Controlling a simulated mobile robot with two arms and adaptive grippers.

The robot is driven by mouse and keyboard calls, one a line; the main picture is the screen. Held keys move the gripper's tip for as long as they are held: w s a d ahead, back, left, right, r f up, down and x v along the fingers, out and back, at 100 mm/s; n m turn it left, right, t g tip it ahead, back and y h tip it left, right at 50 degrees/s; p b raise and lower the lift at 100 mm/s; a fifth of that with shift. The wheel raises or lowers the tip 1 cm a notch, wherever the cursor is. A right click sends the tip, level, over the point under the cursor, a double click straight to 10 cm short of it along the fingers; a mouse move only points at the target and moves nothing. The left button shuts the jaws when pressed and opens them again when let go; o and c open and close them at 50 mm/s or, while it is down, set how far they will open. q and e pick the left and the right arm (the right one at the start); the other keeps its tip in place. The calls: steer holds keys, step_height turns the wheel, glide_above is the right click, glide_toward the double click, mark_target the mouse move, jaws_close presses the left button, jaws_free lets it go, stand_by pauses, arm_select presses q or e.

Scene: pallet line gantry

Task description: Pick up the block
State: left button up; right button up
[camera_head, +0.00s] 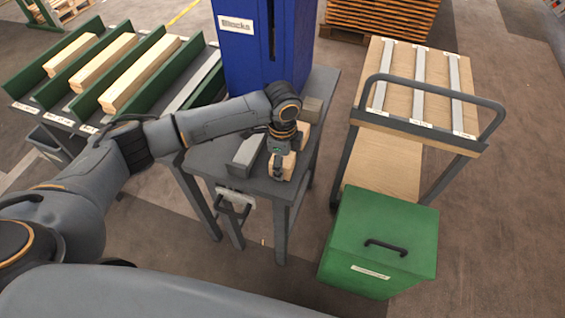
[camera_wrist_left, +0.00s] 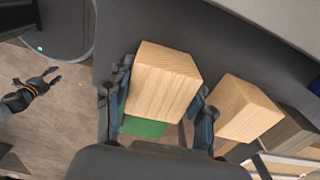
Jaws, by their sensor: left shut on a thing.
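A pale wooden block (camera_head: 290,160) is at the front end of the grey table (camera_head: 213,163), beside a grey rail. My left gripper (camera_head: 281,168) reaches down onto it. In the left wrist view the block (camera_wrist_left: 165,82) sits between the two fingers (camera_wrist_left: 160,110), and the gripper is shut on it. I cannot tell whether it is clear of the tabletop. A second wooden block (camera_wrist_left: 242,108) is right beside the right finger, with a dark grey block (camera_wrist_left: 287,133) beyond it. My right gripper (camera_wrist_left: 42,88) shows at the left of the wrist view, fingers apart and empty.
A blue dispenser (camera_head: 262,60) marked "Blocks" stands behind the blocks. Green-walled lanes (camera_head: 140,92) with long wooden pieces are at the left. A wooden-topped cart (camera_head: 392,110) and a green lidded box (camera_head: 375,240) stand right of the table, across a narrow gap.

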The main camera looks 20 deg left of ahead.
arm_select(q)
steer(key=shift+r, duration=0.1)
steer(key=shift+r, duration=0.6)
steer(key=w+d+r+b, duration=0.3)
steer(key=w+d+r, duration=0.4)
steer(key=d+r, duration=0.4)
steer(key=shift+w+d+r+b, duration=0.2)
steer(key=shift+d+r+b, duration=0.1)
steer(key=shift+d+b, duration=0.15)
